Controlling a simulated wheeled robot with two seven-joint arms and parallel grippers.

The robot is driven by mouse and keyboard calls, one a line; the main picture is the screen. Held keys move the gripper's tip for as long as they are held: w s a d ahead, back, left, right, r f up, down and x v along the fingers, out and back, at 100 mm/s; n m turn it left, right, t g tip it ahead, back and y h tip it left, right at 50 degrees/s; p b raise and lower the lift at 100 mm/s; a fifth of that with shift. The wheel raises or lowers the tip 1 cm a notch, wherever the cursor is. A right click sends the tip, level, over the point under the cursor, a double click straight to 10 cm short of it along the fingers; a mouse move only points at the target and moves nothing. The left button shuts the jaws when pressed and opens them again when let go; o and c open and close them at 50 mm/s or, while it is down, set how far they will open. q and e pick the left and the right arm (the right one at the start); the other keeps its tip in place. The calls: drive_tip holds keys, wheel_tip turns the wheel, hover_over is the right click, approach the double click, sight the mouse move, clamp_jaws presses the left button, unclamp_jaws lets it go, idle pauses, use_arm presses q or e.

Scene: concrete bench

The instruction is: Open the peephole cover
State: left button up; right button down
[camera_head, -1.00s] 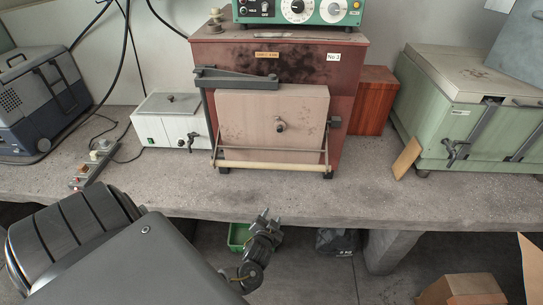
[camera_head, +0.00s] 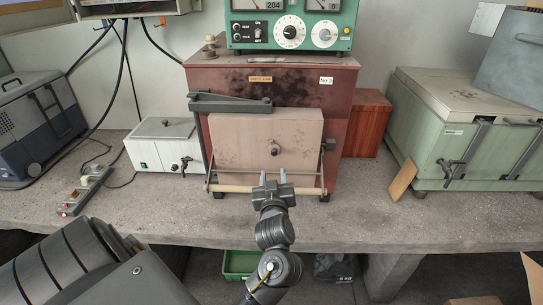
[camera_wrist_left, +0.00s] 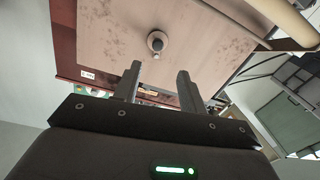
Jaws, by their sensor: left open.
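The peephole cover (camera_head: 275,151) is a small dark round piece with a knob, near the middle of the pale furnace door (camera_head: 237,143). It also shows in the left wrist view (camera_wrist_left: 157,42), just beyond the fingertips. The door is shut on the front of the dark red furnace (camera_head: 208,77). My left gripper (camera_head: 273,178) is open and empty, in front of the door's lower part and below the cover. In the left wrist view its two fingers (camera_wrist_left: 159,72) stand apart and point toward the door. My right gripper does not show.
A pale rod (camera_head: 232,189) crosses below the door, and a dark hinge arm (camera_head: 230,102) lies above it. A white box (camera_head: 160,148) stands left, a green chest (camera_head: 440,125) right, with a wooden piece (camera_head: 402,180) leaning on it. The bench front (camera_head: 170,215) is clear.

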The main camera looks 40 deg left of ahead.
sight(274, 154)
use_arm(q)
drive_tip(key=p+x, duration=0.2)
drive_tip(key=x, duration=0.8)
drive_tip(key=shift+w+a, duration=0.1)
drive_tip(key=shift+w, duration=0.3)
drive_tip(key=c, duration=0.9)
drive_tip(key=shift+a, duration=0.45)
clamp_jaws()
drive_tip(key=shift+d, duration=0.35)
drive_tip(key=shift+d, duration=0.1)
